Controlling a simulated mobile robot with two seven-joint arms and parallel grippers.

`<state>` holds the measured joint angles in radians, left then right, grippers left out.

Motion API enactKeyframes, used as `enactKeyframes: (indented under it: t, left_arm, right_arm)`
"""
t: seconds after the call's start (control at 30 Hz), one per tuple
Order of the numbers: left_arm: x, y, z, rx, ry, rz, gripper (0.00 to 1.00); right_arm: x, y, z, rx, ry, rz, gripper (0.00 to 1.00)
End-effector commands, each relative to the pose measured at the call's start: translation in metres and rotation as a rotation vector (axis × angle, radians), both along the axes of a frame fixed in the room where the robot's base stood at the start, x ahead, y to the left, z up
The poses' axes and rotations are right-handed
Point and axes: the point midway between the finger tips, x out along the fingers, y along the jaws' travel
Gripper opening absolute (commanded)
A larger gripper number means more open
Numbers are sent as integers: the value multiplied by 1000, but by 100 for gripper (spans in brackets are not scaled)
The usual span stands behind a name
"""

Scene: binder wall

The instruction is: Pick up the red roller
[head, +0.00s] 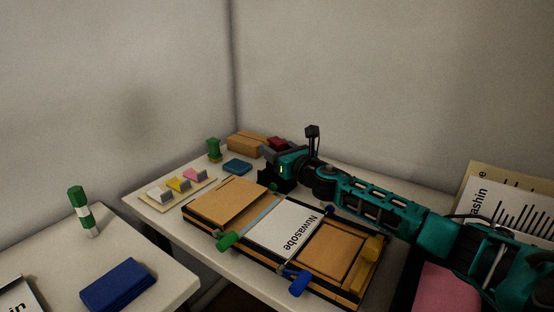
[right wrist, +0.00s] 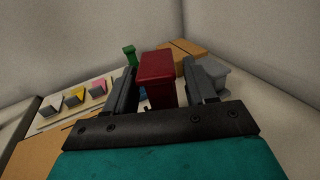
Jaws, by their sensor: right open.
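A dark red, blocky thing, which I take to be the red roller (right wrist: 156,72), stands between the two fingers of my right gripper (right wrist: 164,82) in the right wrist view. Its lower part narrows and is partly hidden by the gripper body. I cannot tell whether either finger touches it. In the head view its red top (head: 277,142) shows just behind my right gripper (head: 272,172), at the back of the table. The right gripper is open. My left gripper is in neither view.
A long tray with boards and a white card (head: 284,228) lies in front of my right arm. Green (head: 230,240) and blue (head: 298,284) handles stick out at its front. Cardboard-brown boxes (head: 246,144), a green upright piece (head: 213,149) and a blue pad (head: 237,166) stand close by.

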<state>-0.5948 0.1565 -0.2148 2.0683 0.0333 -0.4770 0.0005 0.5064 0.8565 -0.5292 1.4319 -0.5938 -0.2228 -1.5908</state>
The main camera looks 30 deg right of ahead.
Motion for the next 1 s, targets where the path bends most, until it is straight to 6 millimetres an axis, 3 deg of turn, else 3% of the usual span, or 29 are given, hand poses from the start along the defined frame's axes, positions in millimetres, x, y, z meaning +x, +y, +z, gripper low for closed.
enactKeyframes:
  t: [0.27, 0.83, 1.0]
  left_arm:
    - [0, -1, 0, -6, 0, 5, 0]
    - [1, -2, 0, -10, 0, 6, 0]
    - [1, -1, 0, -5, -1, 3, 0]
  right_arm:
    - [2, 0, 0, 0, 0, 0, 55]
    - [2, 0, 0, 0, 0, 0, 2]
    - [2, 0, 1, 0, -1, 0, 0]
